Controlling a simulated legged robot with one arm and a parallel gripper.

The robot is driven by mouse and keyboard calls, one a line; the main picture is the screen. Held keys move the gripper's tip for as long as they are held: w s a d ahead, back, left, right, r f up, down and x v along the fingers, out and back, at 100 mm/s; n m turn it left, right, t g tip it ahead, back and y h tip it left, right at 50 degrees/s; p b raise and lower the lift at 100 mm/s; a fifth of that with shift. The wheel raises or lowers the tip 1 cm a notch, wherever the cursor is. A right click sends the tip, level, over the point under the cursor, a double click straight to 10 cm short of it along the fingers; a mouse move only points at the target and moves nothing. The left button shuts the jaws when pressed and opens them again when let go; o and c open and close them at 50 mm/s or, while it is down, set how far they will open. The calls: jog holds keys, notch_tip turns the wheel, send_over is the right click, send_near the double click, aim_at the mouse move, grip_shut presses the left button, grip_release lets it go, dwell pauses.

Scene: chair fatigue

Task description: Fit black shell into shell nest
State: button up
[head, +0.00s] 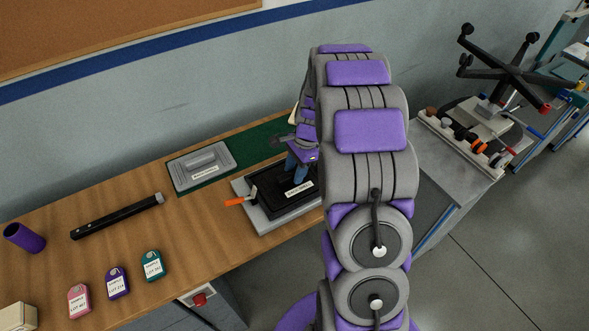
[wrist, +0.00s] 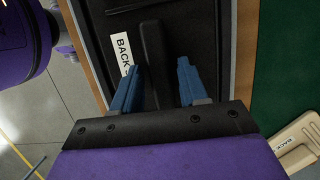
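The black shell (head: 268,198) lies on a grey tray-like base (head: 262,222) at the table's right end, which looks like the shell nest. I cannot tell whether the shell is fully seated. In the wrist view the black shell (wrist: 205,22) has a white "BACK" label and a raised black rib (wrist: 154,55). My gripper (wrist: 160,75) is open, with its blue fingers on either side of the rib and visible gaps beside it. In the head view my gripper (head: 297,166) is over the shell, and my arm hides the shell's right side.
An orange lever (head: 234,201) sticks out at the base's left. A grey labelled block (head: 201,166) lies on the green mat (head: 250,143). A black bar (head: 117,216), purple cup (head: 24,238) and coloured tags (head: 117,283) lie leftward. A beige "BACK" piece (wrist: 302,140) is beside the gripper.

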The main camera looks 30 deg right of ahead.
jog(key=shift+o, duration=0.6)
jog(key=shift+a, duration=0.3)
jog(key=shift+r, duration=0.1)
jog(key=shift+r, duration=0.3)
jog(key=p+v, duration=0.3)
jog(key=v, duration=0.7)
jog(key=s+a+r+n, duration=0.4)
jog(key=s+a+r, duration=0.2)
jog(key=s+a, duration=0.1)
jog(key=s+a+r+n+h, duration=0.1)
jog(key=s+a+n, duration=0.2)
jog(key=s, duration=0.5)
jog(key=s+a+n+g+h, duration=0.1)
jog(key=s+a+n, duration=0.2)
jog(key=s+n, duration=0.3)
jog(key=s+a+r+n+h, duration=0.1)
jog(key=s+a+n, duration=0.3)
jog(key=s, duration=0.7)
jog(key=shift+s+r+n+g, duration=0.25)
jog(key=shift+r+n+g, duration=0.05)
